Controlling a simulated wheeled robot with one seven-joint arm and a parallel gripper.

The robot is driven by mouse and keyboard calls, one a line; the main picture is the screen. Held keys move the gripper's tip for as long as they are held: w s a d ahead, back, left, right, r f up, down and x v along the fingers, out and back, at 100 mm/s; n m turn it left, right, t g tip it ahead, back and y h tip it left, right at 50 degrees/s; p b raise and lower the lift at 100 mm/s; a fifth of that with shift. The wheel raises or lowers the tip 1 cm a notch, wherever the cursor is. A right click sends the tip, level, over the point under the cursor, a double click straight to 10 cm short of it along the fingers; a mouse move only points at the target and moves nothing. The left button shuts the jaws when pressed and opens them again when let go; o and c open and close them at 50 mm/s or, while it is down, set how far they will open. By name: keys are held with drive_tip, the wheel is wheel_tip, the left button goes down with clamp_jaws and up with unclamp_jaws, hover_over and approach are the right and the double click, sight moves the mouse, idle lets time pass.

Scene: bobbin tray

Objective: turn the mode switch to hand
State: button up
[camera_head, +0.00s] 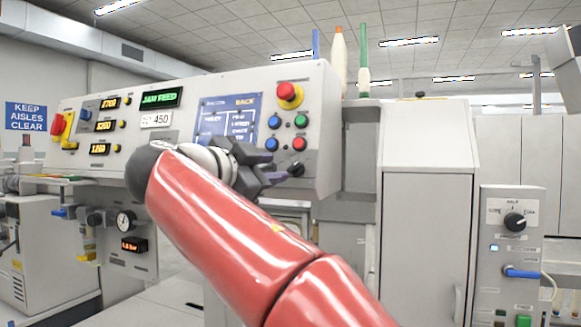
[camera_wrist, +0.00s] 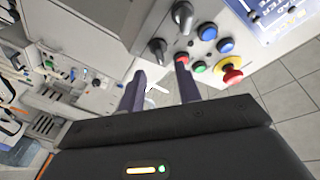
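Two black rotary knobs show in the wrist view, one nearer (camera_wrist: 157,48) and one farther (camera_wrist: 183,16), on the grey control panel beside the coloured buttons. I cannot read a label that tells which is the mode switch. My gripper (camera_wrist: 160,67) is open, its two dark fingers apart with nothing between them. The nearer knob lies just beyond the fingertips, roughly in line with the gap; contact is not visible. In the head view my gripper (camera_head: 284,176) is at the panel's lower right and hides part of it. A black knob (camera_head: 297,169) shows beside the fingers.
A red emergency stop (camera_head: 289,95) and blue, green and red buttons (camera_head: 301,121) are close above my gripper. A screen (camera_head: 228,118) is to their left. A separate box at right has another black knob (camera_head: 514,221) and a blue-handled switch (camera_head: 522,272).

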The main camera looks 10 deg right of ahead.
sight(292, 166)
drive_tip(key=x, duration=0.6)
drive_tip(key=shift+w+d+p, duration=0.1)
drive_tip(key=shift+d+p, duration=0.1)
drive_tip(key=shift+p, duration=0.2)
clamp_jaws()
